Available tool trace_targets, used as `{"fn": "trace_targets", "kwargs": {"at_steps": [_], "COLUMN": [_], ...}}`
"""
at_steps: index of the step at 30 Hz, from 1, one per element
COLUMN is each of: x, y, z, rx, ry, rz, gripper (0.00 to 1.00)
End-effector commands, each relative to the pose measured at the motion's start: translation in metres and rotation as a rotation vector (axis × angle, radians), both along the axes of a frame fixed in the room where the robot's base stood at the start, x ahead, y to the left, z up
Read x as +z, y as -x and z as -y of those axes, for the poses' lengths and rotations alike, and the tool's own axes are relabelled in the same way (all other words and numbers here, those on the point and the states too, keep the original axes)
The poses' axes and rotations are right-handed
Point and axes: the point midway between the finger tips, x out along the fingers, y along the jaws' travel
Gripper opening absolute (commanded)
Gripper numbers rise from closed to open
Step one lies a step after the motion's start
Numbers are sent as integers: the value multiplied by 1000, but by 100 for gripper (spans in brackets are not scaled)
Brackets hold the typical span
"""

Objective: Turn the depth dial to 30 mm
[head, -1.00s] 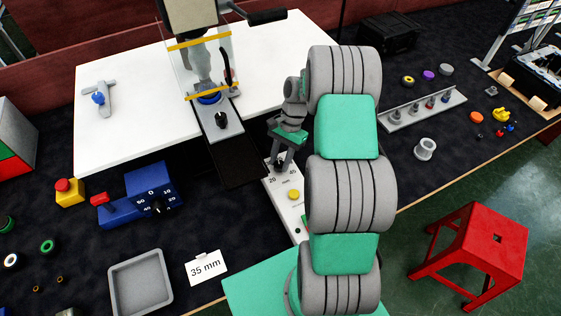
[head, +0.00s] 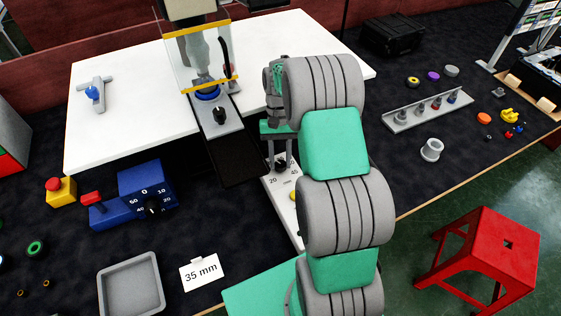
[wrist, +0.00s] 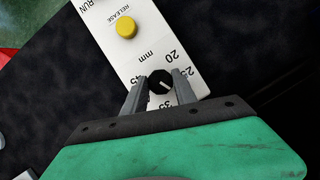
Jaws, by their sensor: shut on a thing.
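The depth dial is a small black knob (head: 281,165) on a white panel (head: 285,205) marked in mm. In the wrist view the knob (wrist: 160,82) shows a short white pointer line, slanting toward the lower right. Printed numbers 20, 25, 35 and 45 show around it; any 30 mark is hidden or unclear. My gripper (wrist: 160,88) is shut on the knob, one finger on each side. In the head view my gripper (head: 281,158) stands over the dial, partly hidden by my arm.
A yellow release button (wrist: 126,27) sits on the same panel. A black belt (head: 240,165) and the guarded press (head: 200,60) stand to the left. A blue dial box (head: 148,190), grey tray (head: 131,285) and "35 mm" card (head: 201,271) lie at the left front.

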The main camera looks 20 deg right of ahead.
Motion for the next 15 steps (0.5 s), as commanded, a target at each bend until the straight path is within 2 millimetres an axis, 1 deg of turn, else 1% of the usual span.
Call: {"fn": "trace_targets", "kwargs": {"at_steps": [14, 15], "x": [1, 0], "y": [-1, 0], "z": [0, 0], "rx": [16, 16], "ry": [1, 1], "rz": [2, 2], "gripper": [0, 35]}}
